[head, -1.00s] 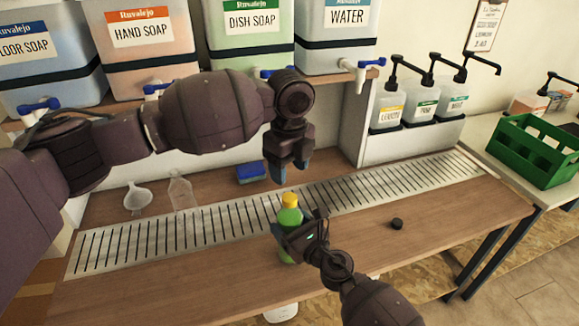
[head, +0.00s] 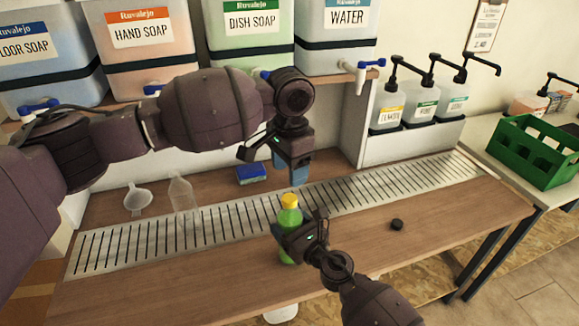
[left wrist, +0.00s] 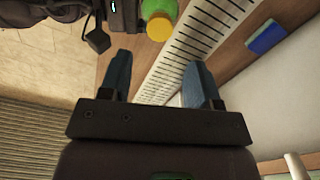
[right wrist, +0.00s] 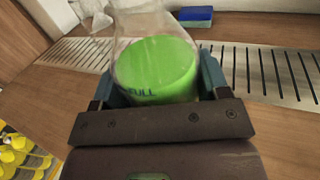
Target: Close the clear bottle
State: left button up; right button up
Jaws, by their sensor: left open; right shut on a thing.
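A clear bottle holding green liquid (right wrist: 157,68) stands upright at the front of the counter, with a yellow cap (head: 289,200) on its top. Whether the cap is tight cannot be told. My right gripper (head: 297,238) is shut around the bottle's body; the right wrist view shows a finger on each side. My left gripper (head: 299,168) is open and empty, above and just behind the cap. In the left wrist view the cap (left wrist: 160,27) lies beyond the fingers, not between them. An empty clear bottle (head: 182,194) stands at the back left.
A slotted metal drain strip (head: 130,241) runs along the counter. A funnel (head: 137,200) and a blue sponge (head: 251,174) lie behind it. A small black cap (head: 396,225) lies at front right. Drums, pump bottles (head: 424,110) and a green crate (head: 537,150) stand further back.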

aim_at(289, 198)
pick_arm(q)
jog(key=shift+n, duration=0.8)
jog(key=shift+f, duration=0.1)
jog(key=shift+f, duration=3.9)
jog(key=shift+c, duration=0.2)
jog(key=c, duration=0.9)
